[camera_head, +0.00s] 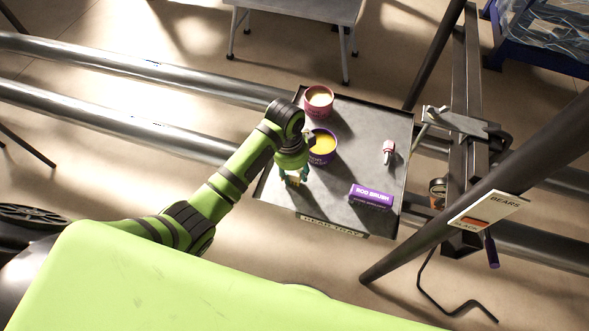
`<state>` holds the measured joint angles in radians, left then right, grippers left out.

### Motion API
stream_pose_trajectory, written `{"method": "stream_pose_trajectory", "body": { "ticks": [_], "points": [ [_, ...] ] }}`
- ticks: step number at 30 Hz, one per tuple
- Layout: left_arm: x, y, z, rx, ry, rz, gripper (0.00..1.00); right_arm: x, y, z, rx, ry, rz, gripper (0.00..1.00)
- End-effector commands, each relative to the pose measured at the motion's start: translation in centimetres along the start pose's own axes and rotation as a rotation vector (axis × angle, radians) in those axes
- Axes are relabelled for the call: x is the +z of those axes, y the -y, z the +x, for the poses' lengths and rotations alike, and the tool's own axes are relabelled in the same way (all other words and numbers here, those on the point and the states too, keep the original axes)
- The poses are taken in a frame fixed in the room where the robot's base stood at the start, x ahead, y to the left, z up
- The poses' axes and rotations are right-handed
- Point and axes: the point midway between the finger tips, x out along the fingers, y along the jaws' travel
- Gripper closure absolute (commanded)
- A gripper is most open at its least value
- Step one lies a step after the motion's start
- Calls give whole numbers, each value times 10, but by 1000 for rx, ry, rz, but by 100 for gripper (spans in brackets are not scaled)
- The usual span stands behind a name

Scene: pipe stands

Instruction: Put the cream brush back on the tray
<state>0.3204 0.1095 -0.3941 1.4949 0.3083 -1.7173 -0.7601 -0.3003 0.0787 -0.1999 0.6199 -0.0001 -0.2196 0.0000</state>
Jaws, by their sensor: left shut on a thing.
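The tray (272,196) is a dark-rimmed grey tray with a lettered plate on its front edge. My left gripper (294,179) points down over the left part of the tray, beside the purple tub. It is shut on a small pale thing, which I take to be the cream brush (293,181). Only a little of it shows between the fingers. I cannot tell whether it touches the tray. My right gripper is not in view.
On the tray stand a pink tub (318,101), a purple tub (323,147) with yellow contents, a purple box (371,196) and a small red-and-white bottle (388,152). A dark slanting stand leg (440,210) rises at the right.

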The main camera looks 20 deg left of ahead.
Motion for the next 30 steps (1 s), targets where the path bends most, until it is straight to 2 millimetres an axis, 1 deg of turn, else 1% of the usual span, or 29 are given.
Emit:
{"method": "stream_pose_trajectory", "body": {
  "ticks": [15, 16, 17, 18, 26, 30],
  "points": [
    [1, 0, 9, 0, 1, 0, 100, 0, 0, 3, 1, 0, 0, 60],
    [1, 0, 9, 0, 0, 0, 49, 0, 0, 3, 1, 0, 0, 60],
    [1, 0, 9, 0, 0, 0, 37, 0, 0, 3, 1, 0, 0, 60],
    [1, 0, 9, 0, 0, 0, 34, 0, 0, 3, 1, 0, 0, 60],
    [1, 0, 9, 1, 1, 0, 34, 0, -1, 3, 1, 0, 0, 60],
    [1, 0, 4, 0, 1, 0, 34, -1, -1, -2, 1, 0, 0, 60]
  ]
}}
